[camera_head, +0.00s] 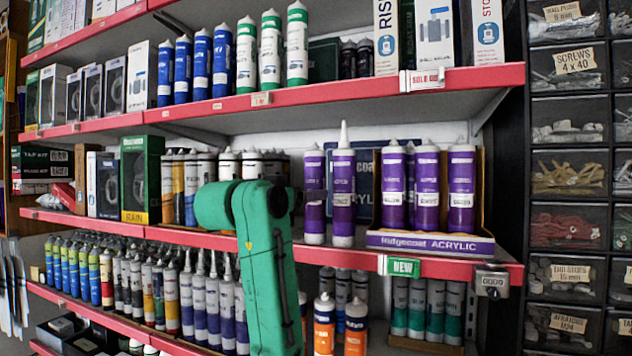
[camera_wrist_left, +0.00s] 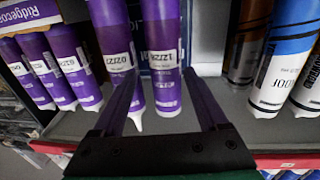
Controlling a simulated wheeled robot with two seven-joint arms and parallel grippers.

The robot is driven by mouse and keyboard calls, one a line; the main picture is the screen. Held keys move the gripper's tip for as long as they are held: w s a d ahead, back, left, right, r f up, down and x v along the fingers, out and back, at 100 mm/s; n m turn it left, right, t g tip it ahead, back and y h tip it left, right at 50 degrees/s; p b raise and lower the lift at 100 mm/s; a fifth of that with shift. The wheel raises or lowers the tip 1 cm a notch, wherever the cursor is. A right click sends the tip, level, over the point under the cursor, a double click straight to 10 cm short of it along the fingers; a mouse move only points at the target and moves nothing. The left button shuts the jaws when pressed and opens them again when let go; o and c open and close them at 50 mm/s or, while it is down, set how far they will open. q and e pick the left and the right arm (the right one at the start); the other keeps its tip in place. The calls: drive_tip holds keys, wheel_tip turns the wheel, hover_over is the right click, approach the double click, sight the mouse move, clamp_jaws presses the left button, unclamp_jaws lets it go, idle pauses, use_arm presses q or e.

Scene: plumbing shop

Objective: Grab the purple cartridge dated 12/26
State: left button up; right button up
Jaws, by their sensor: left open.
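Two purple cartridges stand apart from the boxed ones on the middle shelf: a shorter one (camera_head: 314,195) and a taller one with a long nozzle (camera_head: 343,190). In the wrist view, which is upside down, the shorter one (camera_wrist_left: 163,50) is between the spread fingers of my left gripper (camera_wrist_left: 162,75), and the taller one (camera_wrist_left: 112,45) is beside it at left, close to the left finger. I cannot read the dates surely. In the head view my green left arm hides the gripper. My right gripper is not in view.
White-and-black cartridges (camera_head: 228,165) stand left, behind my arm. The red shelf edge (camera_head: 340,257) runs in front, and another shelf (camera_head: 320,94) is above.

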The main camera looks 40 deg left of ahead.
use_arm(q)
drive_tip(key=p+x, duration=0.4)
drive_tip(key=x, duration=0.2)
drive_tip(key=shift+a+f, duration=0.2)
drive_tip(key=shift+a, duration=0.15)
drive_tip(key=shift+c, duration=1.3)
drive_tip(key=shift+w, duration=0.1)
clamp_jaws()
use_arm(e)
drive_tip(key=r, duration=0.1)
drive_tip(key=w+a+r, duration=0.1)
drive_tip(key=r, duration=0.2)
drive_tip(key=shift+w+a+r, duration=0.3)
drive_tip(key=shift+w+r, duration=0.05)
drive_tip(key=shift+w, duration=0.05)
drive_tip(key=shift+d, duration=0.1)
